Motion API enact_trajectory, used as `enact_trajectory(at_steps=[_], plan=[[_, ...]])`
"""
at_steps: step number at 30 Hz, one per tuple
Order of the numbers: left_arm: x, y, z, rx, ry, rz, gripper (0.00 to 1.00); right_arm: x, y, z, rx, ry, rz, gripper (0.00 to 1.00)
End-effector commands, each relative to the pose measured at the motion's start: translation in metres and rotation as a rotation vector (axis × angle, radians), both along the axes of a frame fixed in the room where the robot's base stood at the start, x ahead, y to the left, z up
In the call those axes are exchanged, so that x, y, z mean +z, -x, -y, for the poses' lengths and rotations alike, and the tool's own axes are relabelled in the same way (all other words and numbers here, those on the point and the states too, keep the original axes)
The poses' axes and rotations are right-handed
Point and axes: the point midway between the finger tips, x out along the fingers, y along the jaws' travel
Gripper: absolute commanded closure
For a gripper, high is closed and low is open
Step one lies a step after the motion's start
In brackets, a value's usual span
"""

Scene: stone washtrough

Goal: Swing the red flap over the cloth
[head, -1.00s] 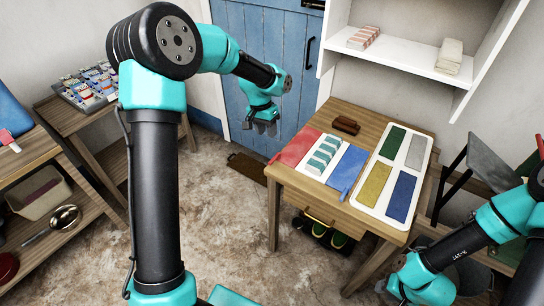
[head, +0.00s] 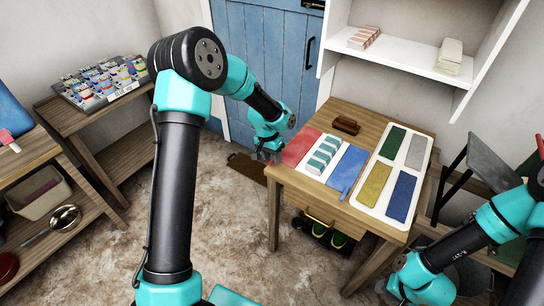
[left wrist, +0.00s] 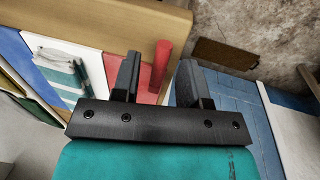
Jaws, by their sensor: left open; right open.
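The red flap (head: 301,148) lies flat on the wooden table, left of the white middle panel. A teal-and-white striped cloth (head: 323,155) lies on that panel, with a blue flap (head: 347,170) on its other side. My left gripper (head: 268,157) is open at the red flap's outer left edge. The cloth (left wrist: 62,66) shows further left there. My right gripper (head: 390,288) is low at the right, its fingers hardly visible, away from the flap.
A brown-handled object (head: 346,125) lies behind the flaps. A white board (head: 377,205) with several coloured panels covers the table's right side. A shelf (head: 410,57) hangs above the back right. Open floor lies left of the table.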

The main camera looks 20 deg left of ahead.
Motion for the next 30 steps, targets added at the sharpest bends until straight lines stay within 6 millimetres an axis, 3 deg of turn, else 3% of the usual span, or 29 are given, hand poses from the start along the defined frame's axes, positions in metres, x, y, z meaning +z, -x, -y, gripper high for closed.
enact_trajectory(at_steps=[3, 16, 30], plan=[[0.0002, 0.0, 0.0, 0.0, 0.0, 0.0, 0.6, 0.0, 0.0, 0.0, 0.0, 0.0, 0.0, 0.6], [0.0005, 0.0, 0.0, -0.001, 0.0, 0.0, 1.0, 0.0, 0.0, 0.0, 0.0, 0.0, 0.0, 0.6], [0.0009, -0.0009, 0.0022, -0.004, -0.004, 0.002, 1.0, 0.0, 0.0, 0.0, 0.0, 0.0, 0.0, 0.6]])
